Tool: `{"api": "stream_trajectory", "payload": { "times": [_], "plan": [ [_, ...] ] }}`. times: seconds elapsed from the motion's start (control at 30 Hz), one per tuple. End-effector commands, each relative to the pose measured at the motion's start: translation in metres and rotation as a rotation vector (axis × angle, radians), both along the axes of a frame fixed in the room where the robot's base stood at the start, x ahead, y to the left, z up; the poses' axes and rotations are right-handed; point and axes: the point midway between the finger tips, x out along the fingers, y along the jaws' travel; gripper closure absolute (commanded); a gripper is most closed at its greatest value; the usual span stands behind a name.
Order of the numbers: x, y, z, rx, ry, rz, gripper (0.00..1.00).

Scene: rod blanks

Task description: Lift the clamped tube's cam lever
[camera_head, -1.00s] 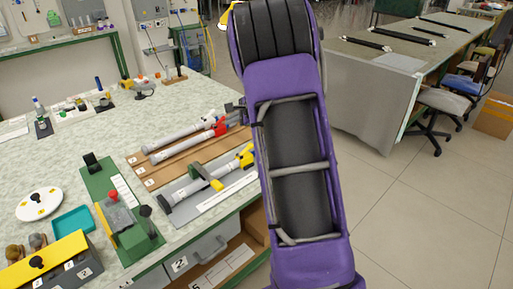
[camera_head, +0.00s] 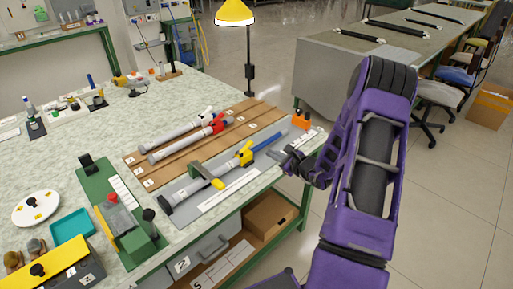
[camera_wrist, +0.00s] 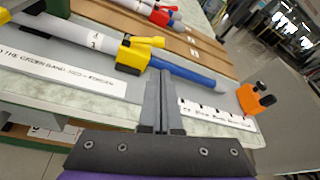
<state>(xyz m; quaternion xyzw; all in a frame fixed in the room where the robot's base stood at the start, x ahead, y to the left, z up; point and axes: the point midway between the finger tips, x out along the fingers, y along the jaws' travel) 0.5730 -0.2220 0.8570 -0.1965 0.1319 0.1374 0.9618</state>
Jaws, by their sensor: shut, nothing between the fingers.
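The clamped tube (camera_head: 200,187) is light grey with a black end cap and lies on a grey board at the table's front edge. A green clamp with a yellow handle (camera_head: 207,175) crosses it. A yellow collar with the cam lever (camera_head: 243,155) sits at its right end, where a blue rod (camera_head: 266,141) comes out. In the wrist view the yellow lever (camera_wrist: 145,41) lies roughly along the tube, and the blue rod (camera_wrist: 190,74) passes beyond my fingertips. My gripper (camera_head: 286,158) is shut and empty, in front of the blue rod, right of the lever; its fingers (camera_wrist: 161,73) show close together.
An orange block (camera_head: 300,121) with black knobs stands at the board's right end. Two more tubes, one with a red collar (camera_head: 216,125), lie on brown boards (camera_head: 136,156) behind. A green fixture (camera_head: 108,215) stands to the left. A printed strip (camera_wrist: 60,72) runs along the front.

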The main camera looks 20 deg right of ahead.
Motion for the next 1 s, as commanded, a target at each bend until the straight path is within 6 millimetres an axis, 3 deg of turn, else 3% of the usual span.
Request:
{"api": "stream_trajectory", "payload": {
  "times": [0.33,0.8,1.0],
  "plan": [
    [0.007,0.002,-0.002,-0.002,0.002,0.003,1.0],
    [0.078,0.019,-0.027,-0.002,0.001,0.004,1.0],
    [0.092,0.022,-0.031,-0.002,0.003,0.003,1.0]
  ]
}}
